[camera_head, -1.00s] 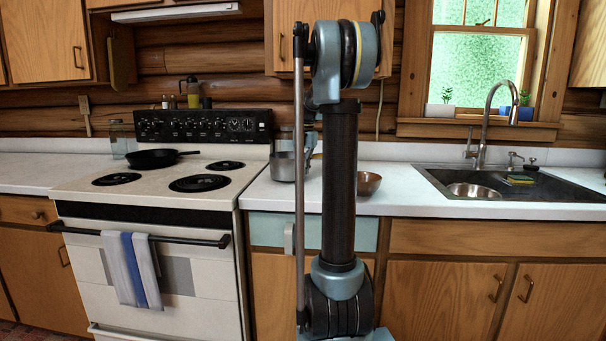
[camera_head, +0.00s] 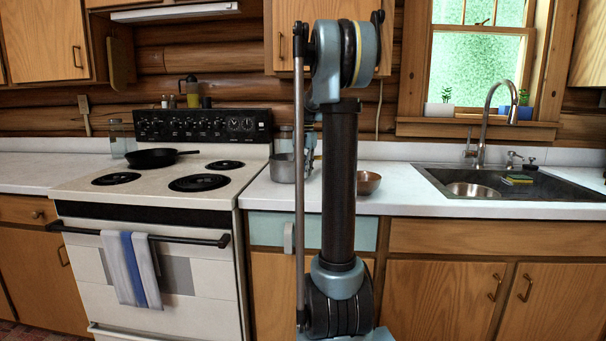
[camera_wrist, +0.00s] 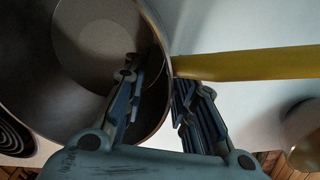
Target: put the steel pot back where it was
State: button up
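The steel pot (camera_head: 283,168) stands upright on the white counter just right of the stove, partly behind my arm. In the wrist view the pot (camera_wrist: 60,95) fills the upper left and looks empty, with its rim curving down the middle. My gripper (camera_wrist: 155,88) straddles the pot's wall, one finger inside and the other outside, close to the outer wall. The fingers stand apart, with a gap inside the wall. In the head view my gripper (camera_head: 310,155) is mostly hidden behind my arm.
A copper-coloured bowl (camera_head: 368,182) sits close to the right of my arm; it also shows in the wrist view (camera_wrist: 304,135). A yellow bar (camera_wrist: 245,65) runs right from the pot's rim. A black skillet (camera_head: 152,158) sits on the stove. The sink (camera_head: 500,185) is farther right.

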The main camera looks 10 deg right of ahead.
notch_tip(320, 180, up, 12)
jog(key=s+a+f+m, duration=0.1)
jog(key=s+f+m, duration=0.35)
jog(key=s, duration=0.35)
jog(key=s+a+f+m+t, duration=0.1)
jog(key=s+a+f+m, duration=0.1)
jog(key=s+f+m, duration=0.4)
jog(key=s+a+f+m, duration=0.15)
jog(key=s+m, duration=0.25)
jog(key=s, duration=0.5)
jog(key=s+f+m, duration=1.3)
jog(key=s+f, duration=0.3)
jog(key=f, duration=0.3)
jog(key=shift+s+a+f+t, duration=0.2)
jog(key=shift+s+f+t, duration=0.05)
jog(key=shift+f+t, duration=0.15)
